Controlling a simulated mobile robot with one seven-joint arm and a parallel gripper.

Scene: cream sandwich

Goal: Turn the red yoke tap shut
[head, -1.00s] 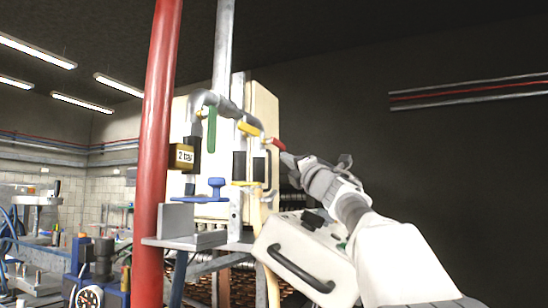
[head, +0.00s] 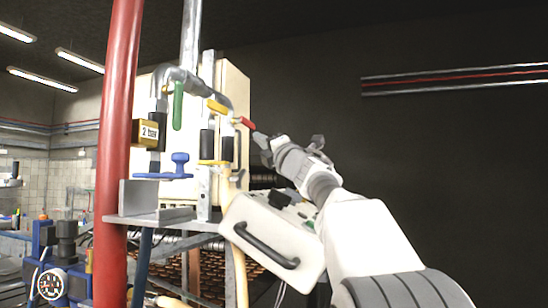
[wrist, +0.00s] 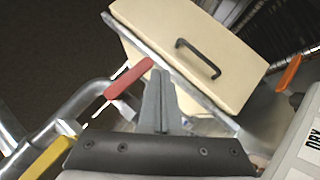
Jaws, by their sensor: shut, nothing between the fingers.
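The red tap handle (head: 248,124) sticks out to the right at the end of the grey pipe, beside the cream cabinet (head: 237,85). In the wrist view the red handle (wrist: 128,79) lies slanted, just left of my fingers. My gripper (head: 259,139) is in front of the cabinet's right side, with its tips close to the handle's free end. In the wrist view my gripper (wrist: 160,76) is shut and empty, its fingers together. I cannot tell whether the fingers touch the handle.
A yellow handle (head: 217,106) and a green handle (head: 178,106) sit on the same pipework to the left. A thick red pipe (head: 119,130) stands further left. A box with a black handle (head: 270,240) is below my arm. The dark wall side at right is open.

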